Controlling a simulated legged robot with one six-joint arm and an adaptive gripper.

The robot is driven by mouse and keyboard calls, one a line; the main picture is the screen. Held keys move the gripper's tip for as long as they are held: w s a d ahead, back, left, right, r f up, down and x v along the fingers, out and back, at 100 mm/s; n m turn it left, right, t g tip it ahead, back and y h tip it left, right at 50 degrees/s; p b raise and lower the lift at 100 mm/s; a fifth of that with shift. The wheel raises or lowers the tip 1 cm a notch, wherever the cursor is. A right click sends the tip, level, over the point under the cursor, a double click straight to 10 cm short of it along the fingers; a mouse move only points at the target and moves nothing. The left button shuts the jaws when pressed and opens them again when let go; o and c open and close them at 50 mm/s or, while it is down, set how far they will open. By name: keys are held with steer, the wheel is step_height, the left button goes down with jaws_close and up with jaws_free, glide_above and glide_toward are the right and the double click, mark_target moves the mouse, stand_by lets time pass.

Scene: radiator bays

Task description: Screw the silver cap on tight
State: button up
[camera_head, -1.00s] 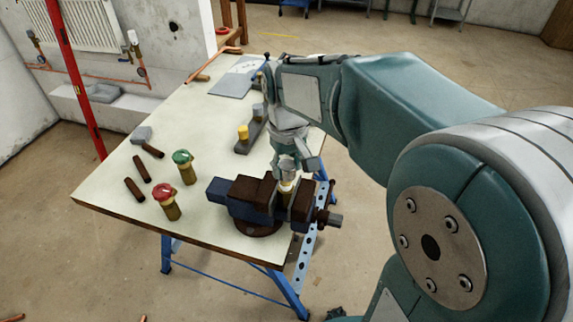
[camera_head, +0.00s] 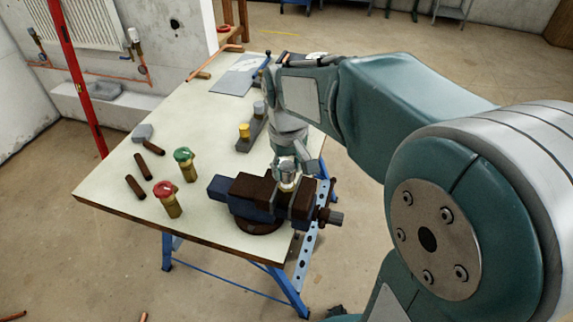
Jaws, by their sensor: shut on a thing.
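My gripper (camera_head: 287,172) points down over the vise (camera_head: 258,200) at the right front of the workbench. It is shut on the silver cap (camera_head: 287,182), which shows small and bright between the fingers, just above the vise jaws. A brass-coloured body shows slightly under the cap, between the jaws. The fingers hide much of the cap, and I cannot tell how far it sits down on the thread.
A small rack (camera_head: 250,134) with a yellow and a grey cap stands behind.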

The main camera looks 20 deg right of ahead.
steer(key=shift+f, duration=0.6)
stand_by(0.3)
steer(key=o, duration=1.2)
step_height(320, 180, up, 12)
steer(key=shift+f, duration=0.1)
